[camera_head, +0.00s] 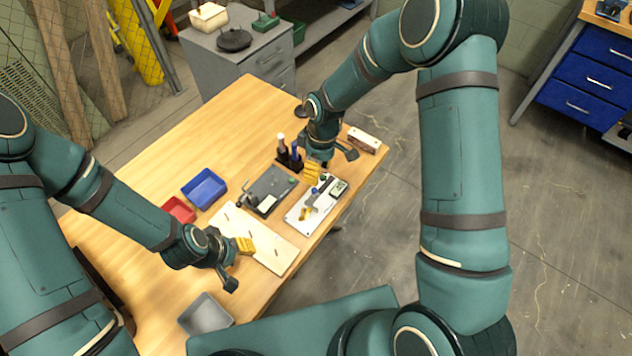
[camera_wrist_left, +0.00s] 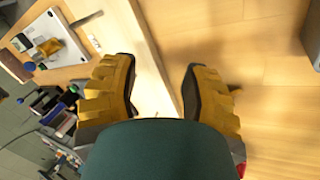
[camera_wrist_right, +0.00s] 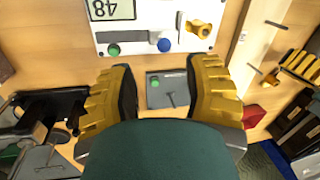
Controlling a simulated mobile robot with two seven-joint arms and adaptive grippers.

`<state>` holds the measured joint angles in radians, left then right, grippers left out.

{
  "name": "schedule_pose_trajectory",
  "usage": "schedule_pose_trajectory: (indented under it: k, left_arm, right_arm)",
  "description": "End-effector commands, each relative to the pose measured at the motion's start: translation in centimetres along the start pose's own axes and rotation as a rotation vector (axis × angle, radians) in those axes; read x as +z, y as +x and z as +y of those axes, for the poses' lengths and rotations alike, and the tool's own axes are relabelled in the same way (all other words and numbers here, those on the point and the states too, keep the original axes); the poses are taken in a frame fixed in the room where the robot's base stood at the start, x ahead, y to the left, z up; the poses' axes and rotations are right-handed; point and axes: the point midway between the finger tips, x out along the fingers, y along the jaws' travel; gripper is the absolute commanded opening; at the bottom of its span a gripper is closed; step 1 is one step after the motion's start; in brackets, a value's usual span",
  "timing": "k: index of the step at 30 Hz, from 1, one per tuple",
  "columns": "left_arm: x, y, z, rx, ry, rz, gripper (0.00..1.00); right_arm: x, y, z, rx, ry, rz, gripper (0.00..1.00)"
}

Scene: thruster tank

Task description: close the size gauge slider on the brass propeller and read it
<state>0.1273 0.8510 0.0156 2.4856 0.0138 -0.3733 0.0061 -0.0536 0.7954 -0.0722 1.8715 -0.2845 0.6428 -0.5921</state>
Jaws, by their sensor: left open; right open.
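The size gauge (camera_head: 299,212) is a white plate near the table's right edge, with a display, a green button and a blue knob (camera_wrist_right: 164,45). The brass propeller (camera_wrist_right: 198,27) lies on the plate beside the knob, apart from it. The display (camera_wrist_right: 112,10) is cut by the frame edge in the right wrist view; only two digits show. My right gripper (camera_head: 312,172) is open and empty above the far end of the gauge. My left gripper (camera_head: 240,246) is open and empty over the cream board. The left wrist view also shows the gauge (camera_wrist_left: 70,52).
A grey plate fixture (camera_head: 270,185) with a green button stands left of the gauge. The cream board (camera_head: 268,238) with small pegs lies in front. A block (camera_head: 364,139) lies at the far right corner.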

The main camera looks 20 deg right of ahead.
Motion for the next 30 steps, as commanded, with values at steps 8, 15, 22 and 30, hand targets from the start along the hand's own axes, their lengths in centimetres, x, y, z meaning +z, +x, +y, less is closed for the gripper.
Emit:
schedule_pose_trajectory:
  k: [8, 15, 22, 30]
  left_arm:
    - [0.0, 0.0, 0.0, 0.0, 0.0, 0.0, 0.46]
    - [0.0, 0.0, 0.0, 0.0, 0.0, 0.0, 0.46]
    - [0.0, 0.0, 0.0, 0.0, 0.0, 0.0, 0.46]
    - [0.0, 0.0, 0.0, 0.0, 0.0, 0.0, 0.46]
  right_arm:
    - [-0.1, -4.0, 0.1, 0.001, 0.0, 0.002, 0.5]
    - [-0.1, -4.6, 0.0, 0.001, 0.0, 0.001, 0.5]
    - [-0.1, -4.6, 0.0, 0.001, 0.0, 0.001, 0.5]
    - [0.0, -4.0, -0.3, -0.005, 0.017, 0.01, 0.5]
